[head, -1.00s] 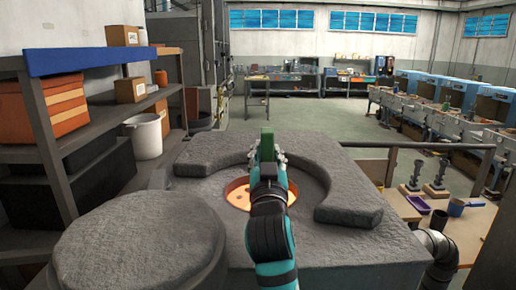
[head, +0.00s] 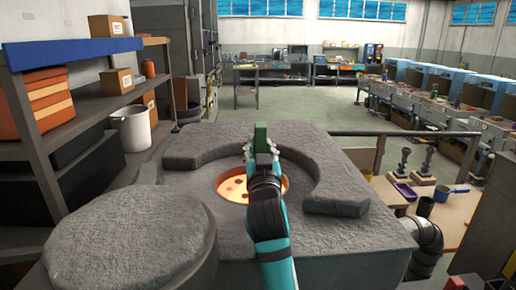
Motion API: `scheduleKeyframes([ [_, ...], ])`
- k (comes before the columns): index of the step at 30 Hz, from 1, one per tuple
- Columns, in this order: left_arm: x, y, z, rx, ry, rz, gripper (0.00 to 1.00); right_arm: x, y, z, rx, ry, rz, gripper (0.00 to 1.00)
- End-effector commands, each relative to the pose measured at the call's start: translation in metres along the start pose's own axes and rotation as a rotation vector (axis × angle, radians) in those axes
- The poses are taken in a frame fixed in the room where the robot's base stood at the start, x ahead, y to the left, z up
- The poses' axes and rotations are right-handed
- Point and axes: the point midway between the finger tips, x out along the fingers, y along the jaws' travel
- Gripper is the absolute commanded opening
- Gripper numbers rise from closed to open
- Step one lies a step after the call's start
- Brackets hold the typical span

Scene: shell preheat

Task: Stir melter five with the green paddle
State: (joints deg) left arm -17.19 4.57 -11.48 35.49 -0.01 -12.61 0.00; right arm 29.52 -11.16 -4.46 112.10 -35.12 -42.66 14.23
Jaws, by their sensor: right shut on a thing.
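The melter (head: 190,190) is a grey, rough block in front of me with a round opening. Glowing orange melt (head: 230,189) with darker spots shows in the opening. My right gripper (head: 262,152) is over the far side of the opening, shut on the green paddle (head: 261,133). The green end of the paddle stands up above the fingers. Its lower part is hidden behind my gripper and arm, so I cannot tell whether it touches the melt. No number shows on the melter. My left gripper is not in view.
A round grey lid (head: 130,240) lies at the near left of the melter. A raised curved rim (head: 335,195) borders the opening. Shelves (head: 75,125) with boxes and a white bucket (head: 133,128) stand at left. A pipe (head: 425,240) and a low table (head: 450,215) are at right.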

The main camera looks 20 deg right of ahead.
Motion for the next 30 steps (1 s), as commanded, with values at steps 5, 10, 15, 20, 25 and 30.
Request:
scheduleKeyframes([
  [5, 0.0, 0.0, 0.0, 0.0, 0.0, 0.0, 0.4, 0.001, 0.001, -0.002, -0.001, 0.004, 0.001, 0.0],
  [10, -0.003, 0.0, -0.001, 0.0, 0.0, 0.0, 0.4, 0.012, -0.006, -0.007, 0.0, 0.003, 0.002, 0.0],
  [15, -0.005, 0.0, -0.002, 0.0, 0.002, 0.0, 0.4, 0.029, -0.016, -0.011, 0.0, 0.004, 0.002, 0.0],
  [20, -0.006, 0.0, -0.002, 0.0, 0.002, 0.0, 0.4, 0.036, -0.02, -0.012, -0.002, 0.003, 0.003, 0.0],
  [25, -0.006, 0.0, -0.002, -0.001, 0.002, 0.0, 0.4, 0.037, -0.02, -0.011, -0.002, 0.002, 0.003, 0.0],
  [30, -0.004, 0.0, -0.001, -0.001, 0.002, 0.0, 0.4, 0.035, -0.023, -0.01, -0.001, 0.002, 0.001, 0.0],
])
